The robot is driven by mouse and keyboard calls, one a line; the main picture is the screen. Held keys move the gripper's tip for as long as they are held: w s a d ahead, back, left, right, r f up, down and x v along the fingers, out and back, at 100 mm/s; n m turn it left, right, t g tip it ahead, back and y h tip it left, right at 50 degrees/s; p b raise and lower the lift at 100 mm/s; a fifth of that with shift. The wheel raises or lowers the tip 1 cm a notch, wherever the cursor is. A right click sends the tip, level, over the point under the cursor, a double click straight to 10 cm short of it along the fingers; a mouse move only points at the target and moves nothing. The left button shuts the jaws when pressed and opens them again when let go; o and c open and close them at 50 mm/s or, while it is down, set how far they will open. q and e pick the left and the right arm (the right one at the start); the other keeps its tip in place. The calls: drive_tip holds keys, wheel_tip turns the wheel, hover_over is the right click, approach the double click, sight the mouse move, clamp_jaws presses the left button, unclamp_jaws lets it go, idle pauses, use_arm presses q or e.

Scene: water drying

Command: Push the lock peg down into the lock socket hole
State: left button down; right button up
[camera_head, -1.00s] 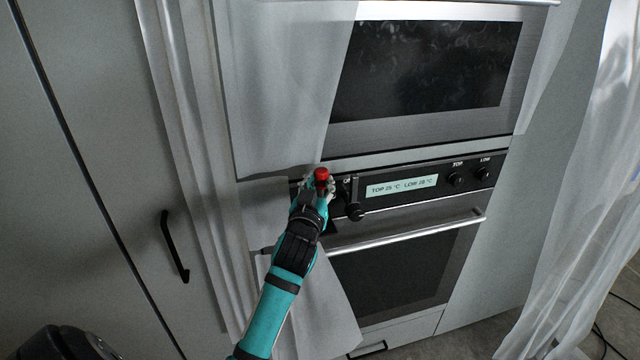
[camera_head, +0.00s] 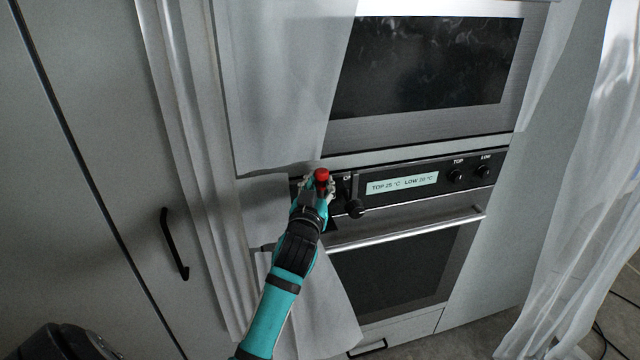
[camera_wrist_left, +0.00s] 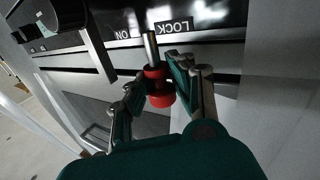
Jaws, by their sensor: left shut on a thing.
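The lock peg has a red knob and a metal pin. Its red top (camera_head: 322,175) shows in the head view at the left end of the oven's control panel, and the peg (camera_wrist_left: 157,85) fills the middle of the left wrist view. My left gripper (camera_head: 318,189) is shut on the red knob; its fingers also show around the knob in the left wrist view (camera_wrist_left: 160,90). The pin points toward the panel near the "LOCK" label (camera_wrist_left: 175,27). The lock socket hole cannot be made out, and I cannot tell whether the pin tip is in it. My right gripper is out of view.
The oven control panel (camera_head: 425,180) has a lit display and black knobs (camera_head: 355,209). The oven handle (camera_head: 410,232) runs below it. White curtains hang at left (camera_head: 275,90) and right (camera_head: 590,180). A black cabinet handle (camera_head: 174,245) is at left.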

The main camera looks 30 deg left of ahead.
use_arm(q)
drive_tip(key=shift+f+b, duration=0.9)
drive_tip(key=shift+f, duration=0.4)
drive_tip(key=shift+f+b, duration=1.8)
drive_tip(key=shift+f, duration=0.7)
drive_tip(key=c, duration=1.1)
unclamp_jaws()
drive_tip(key=shift+o, duration=0.2)
drive_tip(key=v, duration=1.2)
drive_tip(key=shift+f, duration=0.1)
